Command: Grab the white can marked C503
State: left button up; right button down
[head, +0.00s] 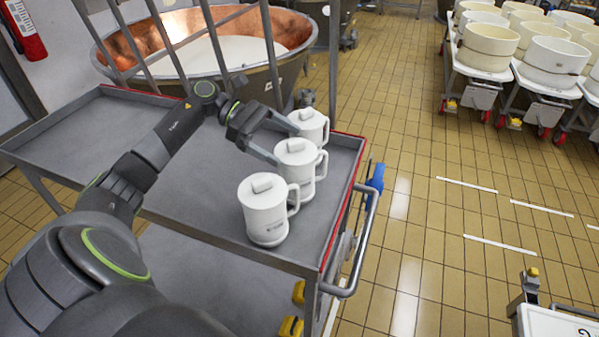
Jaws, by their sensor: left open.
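Three white lidded cans with side handles stand upright in a row on the grey metal cart (190,205). They are a front can (264,215), a middle can (297,172) and a back can (311,124). The front can has small dark print, too small to read, so I cannot tell which can is C503. My left gripper (287,145) is open at the middle can. One finger reaches its left side and the other passes toward the gap before the back can. I cannot tell whether either touches. My right gripper is not in view.
A large copper vat (150,42) stands behind the cart's upright bars. The cart has a raised rim and a handle (358,270) at right. Several white tubs (488,42) stand on wheeled trolleys at the back right. The tiled floor between is clear.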

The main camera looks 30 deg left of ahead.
aim_at(296, 149)
pick_arm(q)
jog(key=p+x, duration=0.3)
jog(key=shift+d+r, duration=0.1)
jog(key=shift+d, duration=0.3)
jog(key=shift+d+f, duration=0.35)
jog(key=shift+d, duration=0.05)
jog(key=shift+c, duration=0.4)
jog(key=c, duration=1.1)
jog(key=shift+r, duration=0.15)
